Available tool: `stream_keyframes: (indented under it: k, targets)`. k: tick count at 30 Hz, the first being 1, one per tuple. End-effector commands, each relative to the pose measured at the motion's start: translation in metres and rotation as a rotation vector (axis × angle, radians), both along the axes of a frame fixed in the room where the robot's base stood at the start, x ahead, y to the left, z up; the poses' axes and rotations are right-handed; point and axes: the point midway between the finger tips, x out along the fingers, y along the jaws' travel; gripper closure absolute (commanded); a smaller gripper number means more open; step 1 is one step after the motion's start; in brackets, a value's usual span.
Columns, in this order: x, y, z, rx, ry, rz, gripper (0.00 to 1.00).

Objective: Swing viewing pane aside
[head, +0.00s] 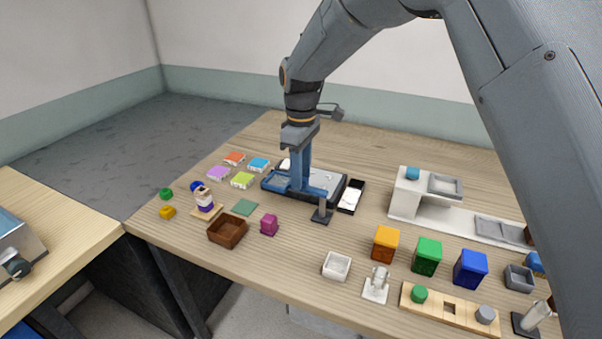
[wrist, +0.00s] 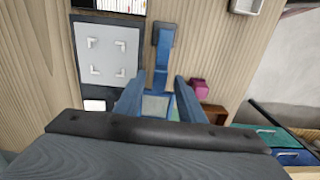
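The viewing pane (wrist: 156,106) is a pale pane in a blue frame, at the end of a blue bar (wrist: 162,62) on a dark-footed post. In the head view, the blue-framed pane (head: 277,180) is beside a dark slab, with its dark foot (head: 321,216) toward the front. My gripper (head: 301,188) points down at this fixture. In the wrist view, the fingers of my gripper (wrist: 160,88) are spread apart on either side of the pane's frame. I see no clear grip on it, and contact is unclear. The palm hides the pane's near part.
The dark slab has a grey marked panel (wrist: 108,52). A black tray (head: 351,196) stands at its right. A magenta block (head: 269,224) and a brown box (head: 227,230) stand to the front left, near a flat green square (head: 244,207). Coloured blocks stand to the right.

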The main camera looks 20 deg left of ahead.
Motion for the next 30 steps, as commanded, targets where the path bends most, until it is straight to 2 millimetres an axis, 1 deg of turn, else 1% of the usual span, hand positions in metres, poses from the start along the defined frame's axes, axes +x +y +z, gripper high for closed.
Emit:
stream_keyframes:
  k: [4, 12, 15, 18, 22, 30]
  targets:
    - [0.001, 0.001, 0.01, 0.002, -0.003, 0.0, 0.64]
    - [0.001, 0.001, 0.053, 0.003, -0.003, 0.001, 0.64]
    - [0.0, 0.001, 0.065, 0.002, -0.002, 0.001, 0.64]
    - [0.0, 0.001, 0.074, 0.001, -0.001, 0.001, 0.64]
    - [0.0, 0.001, 0.078, 0.001, -0.001, 0.001, 0.64]
    - [0.0, 0.001, 0.078, 0.0, 0.0, 0.001, 0.64]
